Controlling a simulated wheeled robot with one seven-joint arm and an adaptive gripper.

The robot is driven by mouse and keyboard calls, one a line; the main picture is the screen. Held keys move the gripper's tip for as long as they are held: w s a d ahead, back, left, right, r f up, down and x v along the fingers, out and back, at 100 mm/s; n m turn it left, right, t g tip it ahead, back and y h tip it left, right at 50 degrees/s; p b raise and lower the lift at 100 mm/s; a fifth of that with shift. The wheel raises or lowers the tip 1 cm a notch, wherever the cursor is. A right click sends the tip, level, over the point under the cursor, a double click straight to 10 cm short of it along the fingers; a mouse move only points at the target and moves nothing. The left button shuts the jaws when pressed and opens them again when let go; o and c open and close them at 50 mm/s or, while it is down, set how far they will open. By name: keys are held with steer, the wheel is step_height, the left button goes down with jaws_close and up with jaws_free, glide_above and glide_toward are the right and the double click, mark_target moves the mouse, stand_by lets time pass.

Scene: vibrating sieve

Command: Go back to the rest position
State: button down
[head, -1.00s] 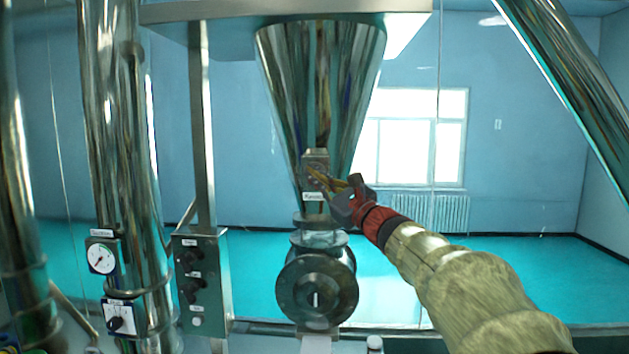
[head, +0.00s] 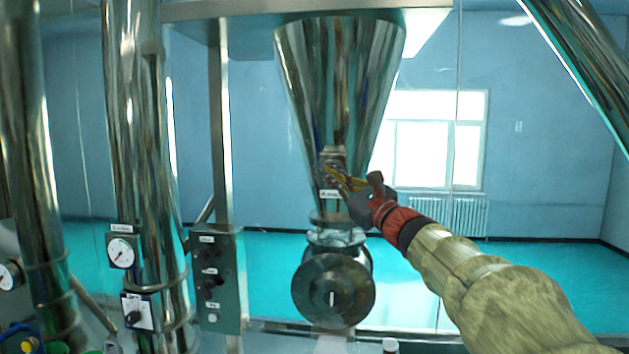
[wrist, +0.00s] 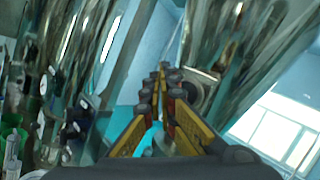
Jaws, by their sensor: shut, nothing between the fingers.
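My gripper (head: 342,176) is in front of the lower part of the steel hopper (head: 340,80), by a small labelled box with a round part (head: 331,166). In the head view its yellow fingers point up and left, over part of that box. In the wrist view my gripper (wrist: 162,85) shows its two yellow fingers with their tips together and nothing between them. The box's round part (wrist: 194,92) appears just right of the fingertips there. I cannot tell whether the fingers touch the box.
A round valve (head: 333,291) sits below the hopper. A control box with knobs (head: 213,280) and a steel column with a gauge (head: 122,251) stand to the left. A slanted steel pipe (head: 585,70) is at the upper right. Open floor (head: 540,260) lies behind.

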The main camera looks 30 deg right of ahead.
steer(key=s+a+f+n+g+y+b, duration=0.1)
steer(key=s+a+f+n+g, duration=0.3)
steer(key=f, duration=0.6)
steer(key=s+a+f+n+g+b, duration=0.1)
steer(key=s+a+f+n+g, duration=0.25)
steer(key=f, duration=0.55)
steer(key=s+a+f+n+g+y+b, duration=0.1)
steer(key=a+f+n+g, duration=0.25)
steer(key=f+n, duration=0.45)
steer(key=s+a+f+n+g+h+b, duration=0.2)
steer(key=s+a+f+n+b, duration=0.2)
steer(key=s+f, duration=0.9)
steer(key=s+a+f+n+g+h+b, duration=0.2)
steer(key=s+f+n+b, duration=0.7)
steer(key=f, duration=1.2)
steer(key=s+a+h+b, duration=0.1)
steer(key=s+b, duration=0.2)
steer(key=s, duration=0.2)
steer(key=shift+s+a+g+b, duration=0.25)
steer(key=shift+a+g+b, duration=0.05)
steer(key=shift+a, duration=0.1)
